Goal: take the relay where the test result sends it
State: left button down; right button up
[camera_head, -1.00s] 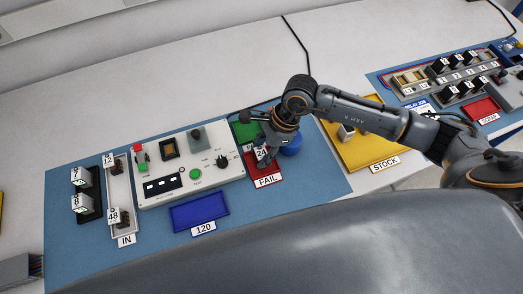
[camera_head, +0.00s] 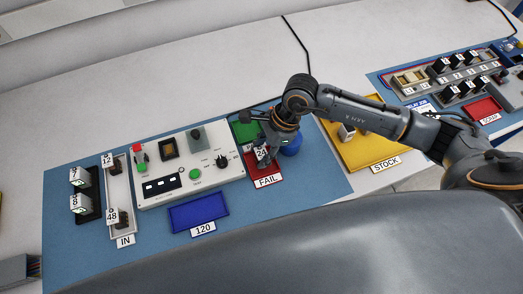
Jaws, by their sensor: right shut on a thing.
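My right gripper (camera_head: 266,152) is shut on a relay marked 24 (camera_head: 261,154), over or in the red tray labelled FAIL (camera_head: 276,174). Whether the relay touches the tray floor I cannot tell. The green tray (camera_head: 245,131) lies just behind and is partly hidden by my gripper. The white test panel (camera_head: 217,176) stands to the left, with a dark socket (camera_head: 169,148), a green button (camera_head: 195,174) and a small dark display (camera_head: 161,184). The display is too small to read. My left gripper is not in view.
A blue tray labelled 120 (camera_head: 199,213) lies in front of the panel. The IN tray (camera_head: 122,214) holds relays marked 12 and 48. Relays 7 and 8 stand further left. A blue round thing (camera_head: 291,145) is beside my gripper. The yellow STOCK tray (camera_head: 359,154) is to the right.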

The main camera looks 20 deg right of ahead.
jog(key=shift+f+b, duration=0.4)
jog(key=shift+b, duration=0.05)
dwell(0.3)
jog(key=o, duration=1.2)
jog(key=shift+o, duration=0.6)
jog(key=o, duration=0.4)
jog(key=shift+r, duration=0.15)
jog(key=shift+r+p, duration=2.05)
jog(key=shift+r, duration=1.6)
